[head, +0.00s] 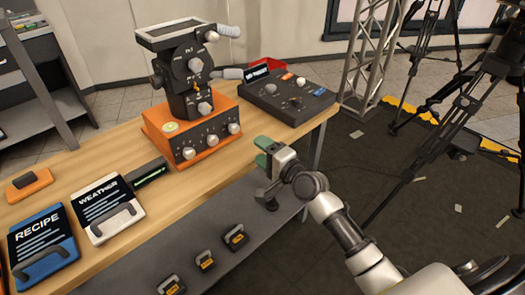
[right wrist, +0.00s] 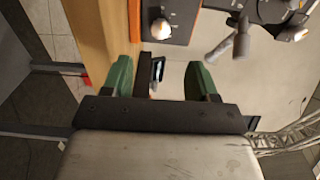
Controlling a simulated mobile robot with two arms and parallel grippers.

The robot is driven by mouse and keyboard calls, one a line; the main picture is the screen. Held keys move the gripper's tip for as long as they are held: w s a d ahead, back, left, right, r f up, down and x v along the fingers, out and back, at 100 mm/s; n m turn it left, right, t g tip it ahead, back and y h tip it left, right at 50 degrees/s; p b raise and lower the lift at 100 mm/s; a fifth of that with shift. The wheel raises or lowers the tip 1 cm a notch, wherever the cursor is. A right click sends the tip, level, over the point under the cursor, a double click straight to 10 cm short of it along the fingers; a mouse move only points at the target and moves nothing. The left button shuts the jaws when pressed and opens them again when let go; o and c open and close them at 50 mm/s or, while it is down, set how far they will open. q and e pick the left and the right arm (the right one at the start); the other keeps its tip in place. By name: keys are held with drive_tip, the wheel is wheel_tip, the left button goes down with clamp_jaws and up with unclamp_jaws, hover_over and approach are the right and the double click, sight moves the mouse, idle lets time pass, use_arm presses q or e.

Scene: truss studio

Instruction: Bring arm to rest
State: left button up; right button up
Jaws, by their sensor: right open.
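My right gripper (head: 266,153) is in the head view, just off the right edge of the wooden table (head: 110,158). Its arm comes in from the lower right. In the right wrist view its two green fingers (right wrist: 158,82) stand wide apart with nothing held between them. The gripper is near the orange-based device (head: 190,130) and the dark control box (head: 288,94) but looks apart from both. My left gripper is not in view.
Signs reading RECIPE (head: 40,245) and WEATHER (head: 107,205) lie on the table's left part, beside an orange block (head: 28,184). Several dark clamp-like items (head: 205,260) sit on the lower shelf. A truss (head: 370,55) and tripods (head: 420,80) stand at the right.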

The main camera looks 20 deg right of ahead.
drive_tip(key=s+d+f+n+g+h+p, duration=0.1)
drive_tip(key=s+f+n+g, duration=0.3)
drive_tip(key=f, duration=0.6)
drive_tip(key=s+f+g+h+p, duration=0.15)
drive_tip(key=s+f, duration=0.35)
drive_tip(key=f, duration=0.5)
drive_tip(key=s+d+f+n+g+h+p, duration=0.15)
drive_tip(key=s+f, duration=0.35)
drive_tip(key=f, duration=0.5)
drive_tip(key=s+f+n+g+p, duration=0.1)
drive_tip(key=s+f+n+g, duration=0.2)
drive_tip(key=s, duration=0.9)
drive_tip(key=s+a+f+n+g+h+p, duration=0.1)
drive_tip(key=s+f+n+g, duration=0.2)
drive_tip(key=s+f, duration=0.4)
drive_tip(key=s+a+f+n+g+h+p, duration=0.1)
drive_tip(key=s+f+n+g, duration=0.2)
drive_tip(key=s, duration=1.4)
wheel_tip(320, 180, down, 3)
drive_tip(key=shift+s+r+n, duration=0.15)
drive_tip(key=shift+s+n, duration=0.1)
drive_tip(key=shift+n, duration=0.7)
